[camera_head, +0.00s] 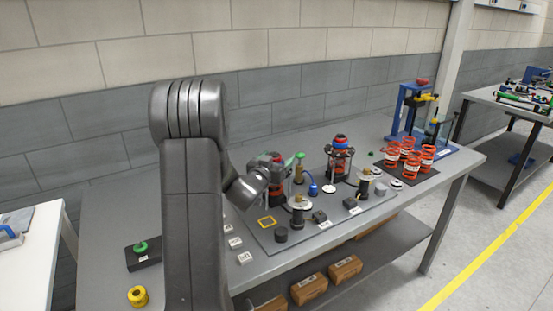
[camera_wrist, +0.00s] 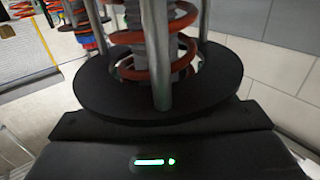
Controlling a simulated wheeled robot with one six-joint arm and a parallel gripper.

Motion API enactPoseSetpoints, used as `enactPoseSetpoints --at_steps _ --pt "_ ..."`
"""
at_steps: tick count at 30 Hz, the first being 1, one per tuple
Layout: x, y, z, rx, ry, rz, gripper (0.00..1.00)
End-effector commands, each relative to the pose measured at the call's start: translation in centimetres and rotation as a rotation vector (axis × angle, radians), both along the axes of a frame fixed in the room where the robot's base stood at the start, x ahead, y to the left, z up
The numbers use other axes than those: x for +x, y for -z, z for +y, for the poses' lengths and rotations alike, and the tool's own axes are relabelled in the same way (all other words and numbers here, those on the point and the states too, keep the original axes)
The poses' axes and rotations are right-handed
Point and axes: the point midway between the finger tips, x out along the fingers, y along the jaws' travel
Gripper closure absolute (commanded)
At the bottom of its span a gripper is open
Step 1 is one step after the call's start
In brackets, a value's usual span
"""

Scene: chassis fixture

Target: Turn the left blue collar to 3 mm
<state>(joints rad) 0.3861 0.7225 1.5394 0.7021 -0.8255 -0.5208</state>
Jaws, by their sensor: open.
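The left fixture (camera_head: 277,195) stands on the grey mat, mostly covered by my arm and gripper in the head view. In the wrist view its black round plate (camera_wrist: 110,101), silver posts (camera_wrist: 160,60) and orange spring (camera_wrist: 184,20) fill the upper middle, close to the camera. I cannot make out the left blue collar or its scale in either view. My gripper (camera_head: 268,165) is open at the left fixture; its fingertips are not clear, and I cannot tell whether they surround or touch the collar. A second fixture (camera_head: 339,163) with a blue and red top stands to the right.
Small parts and label cards (camera_head: 235,242) lie around the fixtures. Several orange springs (camera_head: 410,152) stand at the right, before a blue press (camera_head: 398,112). A yellow roll (camera_head: 138,296) lies at the front left. The wall (camera_head: 300,90) is behind the bench.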

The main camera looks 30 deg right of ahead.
Motion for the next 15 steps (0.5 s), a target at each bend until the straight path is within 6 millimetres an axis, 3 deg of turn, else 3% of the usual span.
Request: enactPoseSetpoints --at_steps 7,13,15 --pt "0.05 0.01 -0.04 0.0 0.0 0.0 0.25" --pt "0.03 0.01 -0.02 0.0 0.0 0.0 0.64" --pt "0.03 0.01 -0.02 0.0 0.0 0.0 0.69"
